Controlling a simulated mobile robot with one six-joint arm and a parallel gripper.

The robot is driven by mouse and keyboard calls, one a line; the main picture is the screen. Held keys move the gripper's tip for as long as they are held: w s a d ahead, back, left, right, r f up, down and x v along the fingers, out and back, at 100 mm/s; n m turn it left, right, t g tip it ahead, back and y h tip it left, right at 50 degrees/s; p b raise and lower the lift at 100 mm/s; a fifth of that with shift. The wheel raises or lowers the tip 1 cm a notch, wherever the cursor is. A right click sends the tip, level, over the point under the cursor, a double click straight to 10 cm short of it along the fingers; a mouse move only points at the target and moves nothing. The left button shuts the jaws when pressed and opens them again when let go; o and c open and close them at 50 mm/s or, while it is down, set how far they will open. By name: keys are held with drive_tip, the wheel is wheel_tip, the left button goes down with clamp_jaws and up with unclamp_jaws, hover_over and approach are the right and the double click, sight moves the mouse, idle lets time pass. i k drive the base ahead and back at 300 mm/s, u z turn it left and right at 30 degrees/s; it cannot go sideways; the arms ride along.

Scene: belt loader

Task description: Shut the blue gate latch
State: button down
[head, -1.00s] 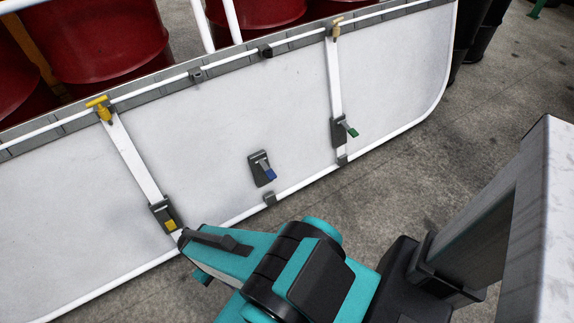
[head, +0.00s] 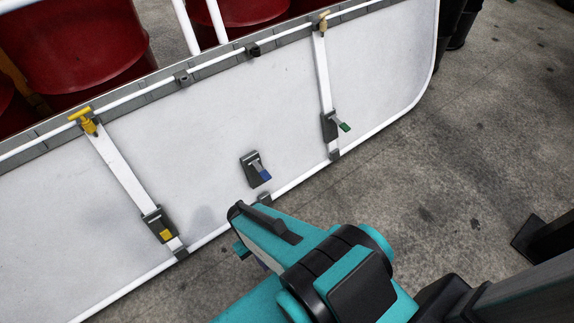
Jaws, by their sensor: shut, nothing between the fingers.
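The blue gate latch (head: 262,172) is on the white panel, low and right of the middle. It is a dark plate with a grey lever and a blue tip. The lever slants down to the right, with its tip at the plate's right edge; how far it stands off the plate is hard to tell. My teal and black arm reaches up from the bottom, its visible end just below and left of the latch in the picture, with no clear contact. The fingers of my gripper do not show; they are hidden by the arm.
A latch with a yellow tip (head: 165,234) sits left on a white strap. A latch with a green tip (head: 344,127) sits right, its lever sticking out. Red drums (head: 75,48) stand behind the panel (head: 330,180).

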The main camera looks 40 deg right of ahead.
sight(264, 173)
drive_tip(key=z, duration=0.75)
drive_tip(key=k, duration=0.95)
drive_tip(key=u, duration=0.05)
drive_tip(key=i, duration=0.9)
